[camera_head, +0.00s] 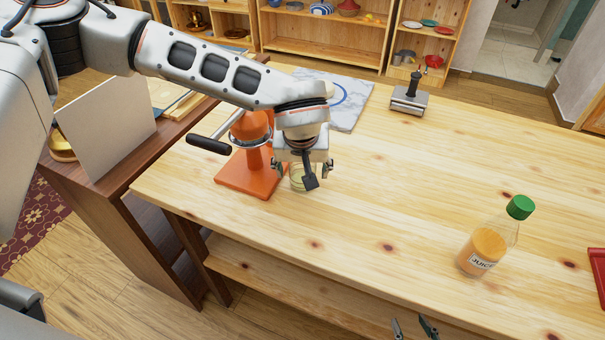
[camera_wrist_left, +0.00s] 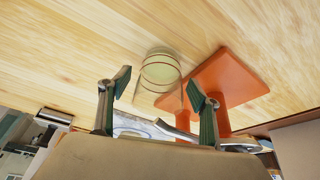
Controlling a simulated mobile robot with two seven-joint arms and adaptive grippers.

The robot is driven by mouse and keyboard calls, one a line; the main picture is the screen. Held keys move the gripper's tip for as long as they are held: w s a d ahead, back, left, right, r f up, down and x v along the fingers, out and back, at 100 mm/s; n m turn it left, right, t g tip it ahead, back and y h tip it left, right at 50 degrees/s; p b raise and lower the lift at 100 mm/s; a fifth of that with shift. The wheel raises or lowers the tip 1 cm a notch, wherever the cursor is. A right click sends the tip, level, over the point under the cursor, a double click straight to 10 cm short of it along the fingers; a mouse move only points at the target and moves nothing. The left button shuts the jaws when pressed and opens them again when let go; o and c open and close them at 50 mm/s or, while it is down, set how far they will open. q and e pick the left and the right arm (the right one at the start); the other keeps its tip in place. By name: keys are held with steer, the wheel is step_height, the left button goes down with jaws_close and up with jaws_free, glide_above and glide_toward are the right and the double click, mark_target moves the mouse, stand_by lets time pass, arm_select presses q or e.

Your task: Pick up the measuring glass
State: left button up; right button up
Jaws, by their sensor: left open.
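The measuring glass (camera_head: 296,182) is a small clear cup standing on the wooden table beside the orange press. My left gripper hides part of it in the head view. In the left wrist view the glass (camera_wrist_left: 161,68) shows thin red lines and stands ahead of the fingertips, roughly centred between them. My left gripper (camera_head: 302,172) is open, and its two fingers (camera_wrist_left: 158,88) are spread with nothing held. My right gripper (camera_head: 413,328) shows only its fingertips at the bottom edge of the head view, apart and empty.
The orange press (camera_head: 240,178) with its black-handled lever stands close left of the glass; its base (camera_wrist_left: 232,76) also shows in the left wrist view. A juice bottle (camera_head: 488,246) stands at the right. A black-handled metal block (camera_head: 408,99) is at the back. The table's middle is clear.

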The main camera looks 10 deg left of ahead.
arm_select(q)
steer(key=shift+f, duration=0.1)
steer(key=c, duration=1.3)
steer(key=shift+c, duration=0.2)
steer(key=shift+d, duration=0.1)
